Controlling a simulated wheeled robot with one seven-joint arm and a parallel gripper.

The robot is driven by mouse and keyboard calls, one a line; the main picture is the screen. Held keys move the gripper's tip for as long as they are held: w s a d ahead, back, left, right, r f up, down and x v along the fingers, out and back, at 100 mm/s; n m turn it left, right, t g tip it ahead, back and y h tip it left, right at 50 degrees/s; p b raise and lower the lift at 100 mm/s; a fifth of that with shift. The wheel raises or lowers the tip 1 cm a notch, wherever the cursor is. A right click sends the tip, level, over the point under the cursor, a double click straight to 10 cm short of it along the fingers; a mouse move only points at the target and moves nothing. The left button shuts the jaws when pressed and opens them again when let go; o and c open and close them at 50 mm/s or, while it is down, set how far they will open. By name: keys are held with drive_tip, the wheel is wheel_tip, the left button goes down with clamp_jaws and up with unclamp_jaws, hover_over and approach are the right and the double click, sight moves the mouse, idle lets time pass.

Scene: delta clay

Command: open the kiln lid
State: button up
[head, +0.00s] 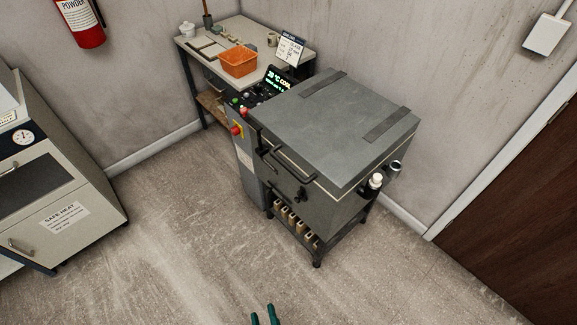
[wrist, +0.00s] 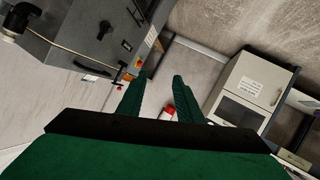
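The kiln (head: 312,180) is a grey box on a dark stand in the middle of the head view. Its flat grey lid (head: 335,115) is down, with two dark straps across the top. A dark bar handle (head: 292,163) is on the lid's front edge, and latch parts (head: 262,160) sit to its left. My gripper (head: 265,312) shows only as green fingertips at the bottom edge, apart from the kiln. In the wrist view, my gripper (wrist: 158,92) has its two green fingers apart with nothing between them. The kiln (wrist: 85,35) shows there at upper left, tilted.
A control box (head: 245,140) with a red knob and a display adjoins the kiln's left side. A worktable (head: 215,45) with an orange basket (head: 239,62) stands behind. A cabinet (head: 50,190) stands at left, a brown door (head: 520,210) at right. The floor (head: 180,240) before the kiln is clear.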

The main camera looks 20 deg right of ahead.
drive_tip(key=w+d+f+n+h, duration=0.1)
drive_tip(key=w+f+n, duration=0.1)
drive_tip(key=w+f, duration=0.3)
drive_tip(key=n+t+h, duration=0.1)
drive_tip(key=n+h, duration=0.3)
drive_tip(key=h, duration=0.8)
approach(287, 164)
drive_tip(key=x, duration=0.9)
drive_tip(key=shift+w+d+f, duration=0.2)
drive_tip(key=shift+d+f, duration=0.15)
clamp_jaws()
